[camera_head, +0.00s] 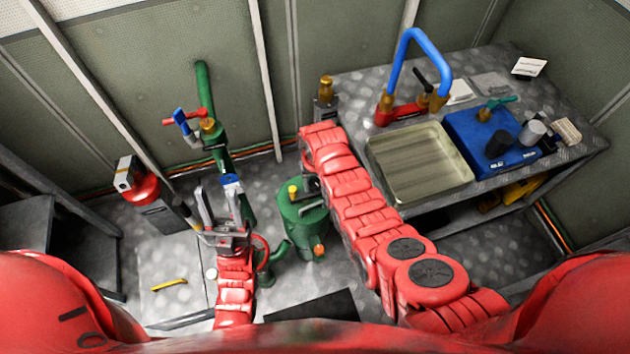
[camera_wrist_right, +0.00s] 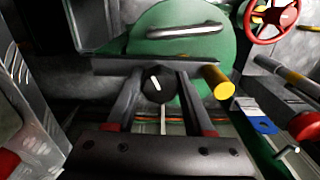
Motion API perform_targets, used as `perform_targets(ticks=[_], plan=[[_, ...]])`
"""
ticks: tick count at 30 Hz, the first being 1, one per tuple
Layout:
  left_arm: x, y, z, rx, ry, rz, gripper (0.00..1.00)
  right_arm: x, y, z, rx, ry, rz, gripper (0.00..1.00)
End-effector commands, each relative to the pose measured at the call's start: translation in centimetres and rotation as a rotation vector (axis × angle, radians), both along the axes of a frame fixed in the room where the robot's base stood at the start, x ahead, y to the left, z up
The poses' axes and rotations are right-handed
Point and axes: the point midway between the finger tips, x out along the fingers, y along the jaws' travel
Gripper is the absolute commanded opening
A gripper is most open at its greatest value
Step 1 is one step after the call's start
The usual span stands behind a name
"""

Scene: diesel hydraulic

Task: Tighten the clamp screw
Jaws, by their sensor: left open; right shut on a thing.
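My right gripper (camera_wrist_right: 158,80) is shut on a small black round knob (camera_wrist_right: 157,86) with a white mark, in front of the green tank (camera_wrist_right: 205,55). A thin pale rod shows below the knob between the fingers. In the head view the right gripper (camera_head: 310,184) is small and dark at the top of the green tank (camera_head: 303,228), mostly covered by my own arm. My left gripper (camera_head: 221,210) is open beside the green upright pipe (camera_head: 222,160), near a blue-and-white piece (camera_head: 232,184). I cannot tell for certain which part is the clamp screw.
A yellow cap (camera_wrist_right: 218,82) stands close to the right finger, and a red handwheel (camera_wrist_right: 270,18) is at the upper right. A workbench at the right holds a metal tray (camera_head: 420,195) and a blue box (camera_head: 470,158). A red extinguisher (camera_head: 143,187) stands at the left.

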Motion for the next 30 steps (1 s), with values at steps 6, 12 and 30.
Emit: perform_targets(ticks=[6,12,30], plan=[[0.0,0.0,0.01,0.0,0.0,0.0,0.5,0.02,0.01,0.02,0.001,0.0,-0.407,0.0],[-0.01,0.0,0.01,0.0,0.0,0.0,0.5,0.03,-0.01,0.03,0.0,-0.001,-0.677,0.0],[0.0,0.0,0.0,0.0,0.0,0.0,0.5,0.02,-0.01,0.02,0.0,0.0,-0.713,0.75]])
